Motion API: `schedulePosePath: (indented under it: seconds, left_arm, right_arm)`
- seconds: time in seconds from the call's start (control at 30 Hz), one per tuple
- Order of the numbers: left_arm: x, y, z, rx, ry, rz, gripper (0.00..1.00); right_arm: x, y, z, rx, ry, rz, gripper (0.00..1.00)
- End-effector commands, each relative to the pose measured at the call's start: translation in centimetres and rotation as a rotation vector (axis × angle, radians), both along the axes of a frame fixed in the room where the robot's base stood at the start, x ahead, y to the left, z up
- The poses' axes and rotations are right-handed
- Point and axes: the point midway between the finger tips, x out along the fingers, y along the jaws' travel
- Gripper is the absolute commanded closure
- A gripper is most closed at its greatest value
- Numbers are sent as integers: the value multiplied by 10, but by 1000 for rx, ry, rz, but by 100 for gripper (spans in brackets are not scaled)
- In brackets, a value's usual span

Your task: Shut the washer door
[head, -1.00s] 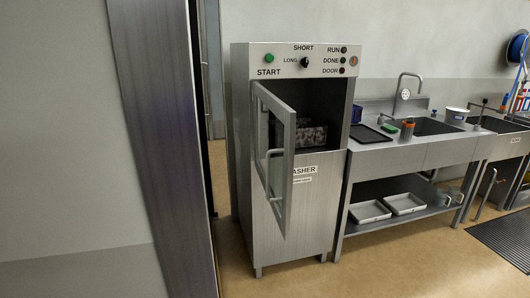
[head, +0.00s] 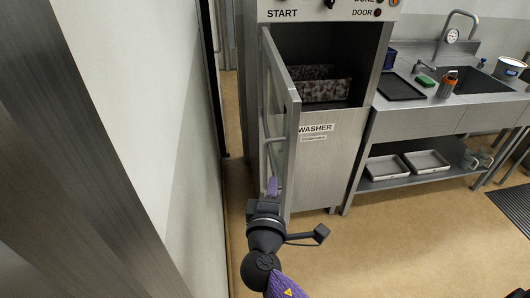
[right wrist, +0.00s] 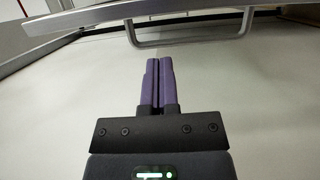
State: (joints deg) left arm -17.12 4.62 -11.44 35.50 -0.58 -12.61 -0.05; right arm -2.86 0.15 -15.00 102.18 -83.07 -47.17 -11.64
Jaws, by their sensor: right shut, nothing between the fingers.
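The washer (head: 333,172) is a steel cabinet with its glass-paned door (head: 292,150) swung open on the left side, nearly edge-on to me. A basket with dark speckled contents (head: 318,88) sits inside the washer. My right gripper (head: 272,186) is shut and empty, in front of the lower part of the door in the head view. In the right wrist view, its purple fingers (right wrist: 158,82) are together and point toward the door's bar handle (right wrist: 188,42), with a gap before it. I cannot tell whether it touches the door. My left gripper is not in view.
A wall (head: 130,110) and a steel post (head: 70,170) stand close on the left. A steel sink counter (head: 425,120) with a black tray (head: 400,87) stands right of the washer. The floor (head: 400,240) in front is clear.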

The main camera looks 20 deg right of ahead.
Motion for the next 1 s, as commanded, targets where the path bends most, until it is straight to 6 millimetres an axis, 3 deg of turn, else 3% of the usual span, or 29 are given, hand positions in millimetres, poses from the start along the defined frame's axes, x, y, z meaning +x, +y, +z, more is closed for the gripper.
schedulePosePath:
  seconds: [0.2,0.4,0.6,1.0]
  left_arm:
    - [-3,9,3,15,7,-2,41]
    - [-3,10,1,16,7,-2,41]
    - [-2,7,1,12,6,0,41]
    - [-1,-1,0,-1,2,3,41]
  right_arm:
    - [39,-24,0,-1,1,1,100]
    - [65,-40,-1,1,2,2,100]
    - [73,-45,-1,4,2,2,100]
    - [71,-51,-1,2,3,12,100]
